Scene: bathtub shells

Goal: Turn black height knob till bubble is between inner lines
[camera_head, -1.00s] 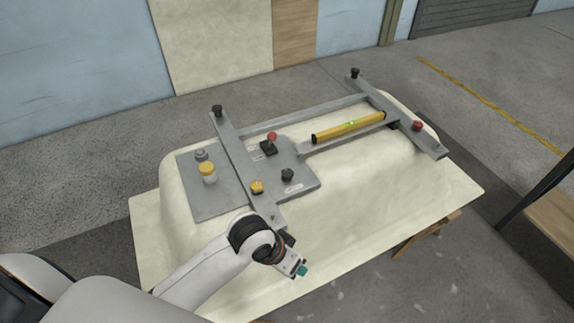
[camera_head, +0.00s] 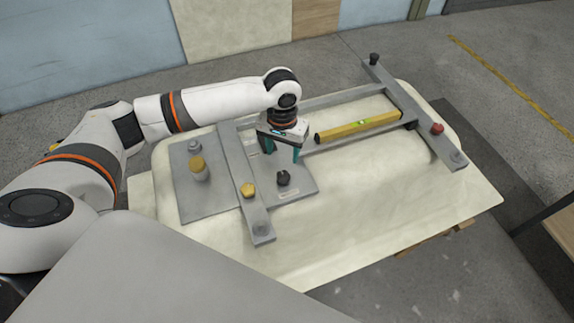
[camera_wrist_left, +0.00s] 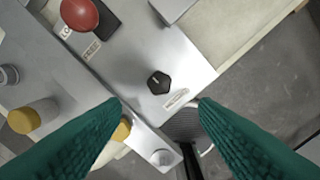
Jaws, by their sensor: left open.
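A black knob (camera_head: 283,178) stands on the grey metal plate, beside a small white label. In the left wrist view the same black knob (camera_wrist_left: 159,83) lies between the fingers' lines, just beyond the fingertips. My left gripper (camera_head: 282,152) is open, pointing down above and slightly behind the knob, not closed on anything. Its teal fingers (camera_wrist_left: 160,103) frame the knob in the wrist view. The yellow spirit level (camera_head: 358,126) lies along the bar to the right; its green bubble vial (camera_head: 362,122) is too small to read against its lines. My right gripper is not in view.
A yellow knob (camera_head: 248,190) and a yellow-topped post (camera_head: 198,168) stand left of the black knob. A red knob (camera_wrist_left: 80,14) is close by in the wrist view. Another red knob (camera_head: 437,129) sits on the right crossbar. The frame rests on a cream tub shell (camera_head: 400,195).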

